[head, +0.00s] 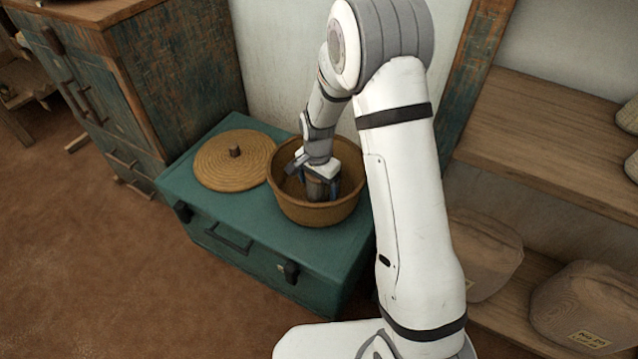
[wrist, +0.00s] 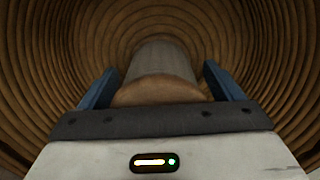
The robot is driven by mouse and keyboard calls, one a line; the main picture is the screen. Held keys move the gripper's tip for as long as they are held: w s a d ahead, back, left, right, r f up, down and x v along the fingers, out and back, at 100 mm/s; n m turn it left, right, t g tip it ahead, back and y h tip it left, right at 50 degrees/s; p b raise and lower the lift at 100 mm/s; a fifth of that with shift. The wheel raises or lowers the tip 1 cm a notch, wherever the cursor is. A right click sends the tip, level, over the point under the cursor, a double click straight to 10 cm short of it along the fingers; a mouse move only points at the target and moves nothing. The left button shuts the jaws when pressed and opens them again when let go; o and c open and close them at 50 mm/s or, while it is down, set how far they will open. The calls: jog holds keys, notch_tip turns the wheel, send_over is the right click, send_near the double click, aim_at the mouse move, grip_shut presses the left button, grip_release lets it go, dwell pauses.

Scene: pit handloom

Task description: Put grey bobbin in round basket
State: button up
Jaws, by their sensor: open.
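The round basket (head: 318,211) is a brown woven bowl standing on a teal chest. Its coiled inner wall (wrist: 52,50) fills the wrist view. My gripper (head: 322,186) points down inside the basket. The grey bobbin (wrist: 160,70) sits between my two blue fingers in the wrist view, with a brownish end towards me. In the head view the bobbin (head: 318,189) shows only in part, low in the basket. My gripper (wrist: 160,88) is open, with a small gap visible between the fingers and the bobbin. Whether the bobbin touches the basket floor is hard to tell.
A round woven lid (head: 232,160) with a small knob lies on the teal chest (head: 250,257), left of the basket. A worn wooden cabinet (head: 180,75) stands behind at left. Shelves (head: 560,130) with sacks (head: 585,300) stand at right. The brown floor at left is clear.

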notch_tip(320, 180, up, 11)
jog(key=p, duration=0.3)
jog(key=shift+r+p, duration=0.15)
jog(key=shift+p, duration=0.15)
jog(key=shift+d+r, duration=0.1)
jog(key=shift+r, duration=0.55)
jog(key=s+d+r+n, duration=0.3)
jog(key=s+r, duration=0.1)
jog(key=s, duration=0.3)
jog(key=s+d+r+n, duration=0.2)
jog(key=s+d+r, duration=0.2)
jog(key=s, duration=0.4)
jog(key=s+d+r+n+t, duration=0.1)
jog(key=s+d+r+n, duration=0.2)
jog(key=s, duration=0.5)
jog(key=shift+s+d+r+n, duration=0.15)
jog(key=shift+r+n, duration=0.15)
jog(key=shift+r, duration=0.45)
jog(key=shift+c, duration=0.5)
